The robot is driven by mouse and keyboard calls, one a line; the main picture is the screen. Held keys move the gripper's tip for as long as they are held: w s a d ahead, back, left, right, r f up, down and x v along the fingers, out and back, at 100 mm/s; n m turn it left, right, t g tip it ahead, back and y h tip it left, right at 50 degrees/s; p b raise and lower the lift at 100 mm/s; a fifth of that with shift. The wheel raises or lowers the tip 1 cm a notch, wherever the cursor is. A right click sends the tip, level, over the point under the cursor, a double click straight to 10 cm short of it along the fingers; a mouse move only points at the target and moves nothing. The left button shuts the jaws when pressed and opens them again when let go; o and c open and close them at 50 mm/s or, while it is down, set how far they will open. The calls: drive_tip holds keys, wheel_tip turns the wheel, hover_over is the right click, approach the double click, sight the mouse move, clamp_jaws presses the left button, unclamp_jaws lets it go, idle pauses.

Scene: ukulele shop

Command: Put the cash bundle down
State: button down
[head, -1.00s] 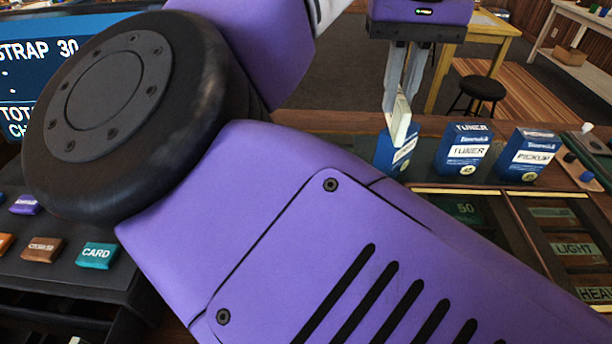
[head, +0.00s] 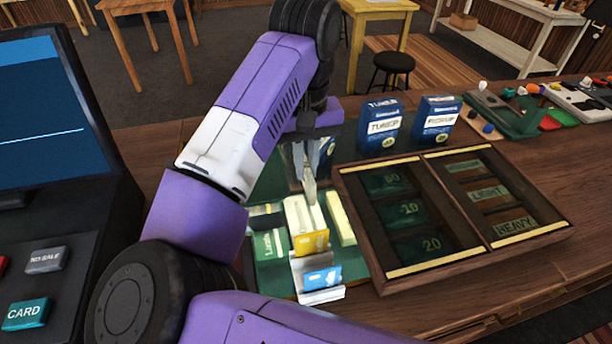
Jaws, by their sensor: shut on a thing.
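My gripper (head: 309,172) is at the centre of the head view, pointing down over the green mat (head: 268,180). It is shut on the cash bundle (head: 310,190), a narrow pale bundle seen nearly edge-on and partly hidden by the fingers. The bundle hangs just above or at a group of pale and green packs (head: 300,215) on the mat. I cannot tell whether it touches them.
A wooden tray (head: 390,277) with compartments labelled 50, 10, 20, LIGHT and HEAVY stands right of the gripper. Two blue boxes (head: 381,128) (head: 436,124) stand behind it. Cards in a holder (head: 320,296) are in front. A register (head: 65,240) fills the left. Bare counter (head: 540,165) shows at right.

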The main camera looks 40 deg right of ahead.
sight(306, 180)
drive_tip(key=shift+f, duration=1.85)
drive_tip(key=shift+f, duration=0.15)
drive_tip(key=c, duration=1.5)
unclamp_jaws()
